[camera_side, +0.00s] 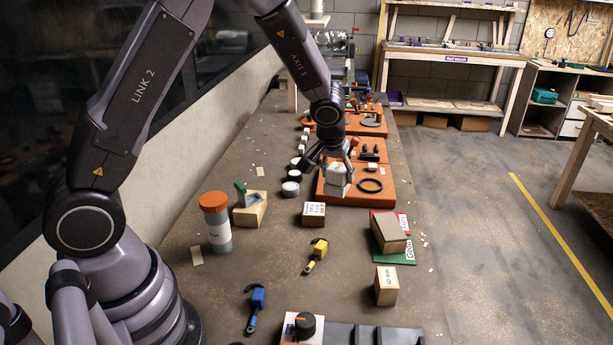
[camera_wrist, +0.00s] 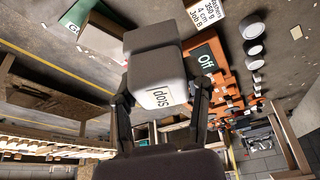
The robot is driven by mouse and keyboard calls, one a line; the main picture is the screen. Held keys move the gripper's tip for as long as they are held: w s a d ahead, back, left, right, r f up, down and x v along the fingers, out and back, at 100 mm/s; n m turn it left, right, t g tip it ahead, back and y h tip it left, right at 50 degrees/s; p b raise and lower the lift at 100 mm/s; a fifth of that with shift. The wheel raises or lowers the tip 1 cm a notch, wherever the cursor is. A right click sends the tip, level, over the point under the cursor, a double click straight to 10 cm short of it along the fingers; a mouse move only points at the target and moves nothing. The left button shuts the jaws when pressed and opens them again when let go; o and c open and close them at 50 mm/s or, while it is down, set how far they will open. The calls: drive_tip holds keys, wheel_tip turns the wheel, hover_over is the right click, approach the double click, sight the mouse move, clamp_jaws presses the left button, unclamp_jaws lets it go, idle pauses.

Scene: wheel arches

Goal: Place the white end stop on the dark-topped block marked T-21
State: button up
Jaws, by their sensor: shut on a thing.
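My gripper (camera_side: 333,155) is shut on the white end stop (camera_side: 337,180) and holds it in the air above the near end of the orange boards. In the wrist view the end stop (camera_wrist: 157,72) is between the fingers and its face reads "Stop". The marking T-21 cannot be read on any block. A wooden block with a dark grey top (camera_side: 249,214) stands at the left, with a green-handled tool on it. Another block with a brownish-grey top (camera_side: 389,232) lies on the red and green sheets, right of and nearer than my gripper.
Orange boards (camera_side: 357,199) with a black ring and small parts lie under and behind my gripper.

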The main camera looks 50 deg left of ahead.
drive_tip(key=d, duration=0.5)
approach(392, 221)
drive_tip(key=shift+w+a+f+m, duration=0.25)
drive_tip(key=shift+w+a+m, duration=0.15)
drive_tip(key=shift+w+a, duration=0.15)
drive_tip(key=shift+w+f, duration=0.15)
drive_tip(key=shift+f, duration=0.05)
drive_tip(key=shift+w+d+f, duration=0.1)
drive_tip(key=shift+w+f, duration=0.05)
drive_tip(key=shift+f, duration=1.5)
drive_tip(key=shift+f, duration=0.1)
drive_tip(key=o, duration=1.2)
